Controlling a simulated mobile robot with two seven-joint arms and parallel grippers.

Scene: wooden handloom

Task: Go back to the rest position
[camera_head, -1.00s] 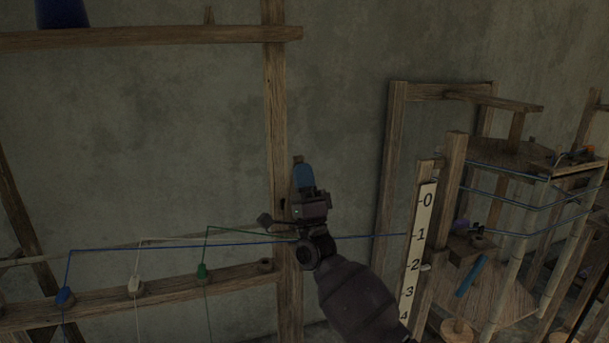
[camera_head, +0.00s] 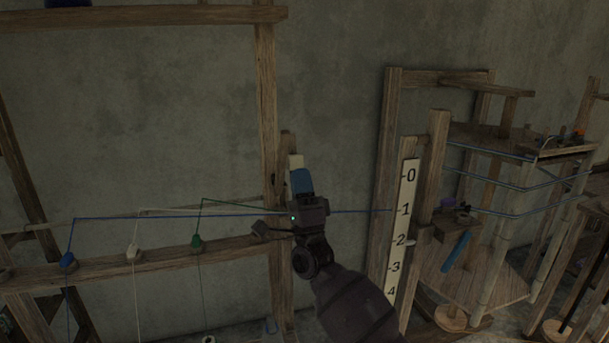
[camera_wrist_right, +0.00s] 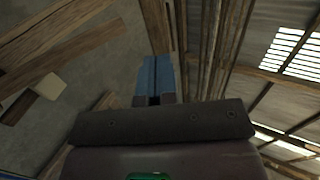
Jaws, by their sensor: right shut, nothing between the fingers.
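My right gripper (camera_head: 302,172) is in the middle of the head view, on the arm that comes up from the lower right. Its blue fingers point up and are closed together, with nothing between them. The closed fingers also show in the right wrist view (camera_wrist_right: 155,62). In the head view the gripper overlaps the upright wooden post (camera_head: 267,110) and a pale block (camera_head: 296,160) just above its tips. I cannot tell whether it touches either. My left gripper is not in view.
A blue thread (camera_head: 150,217) runs across behind the gripper. Blue (camera_head: 67,260), white (camera_head: 133,252) and green (camera_head: 197,243) thread holders sit on a wooden rail (camera_head: 100,275). To the right stand a numbered scale (camera_head: 403,225) and a wooden frame with blue cords (camera_head: 500,205).

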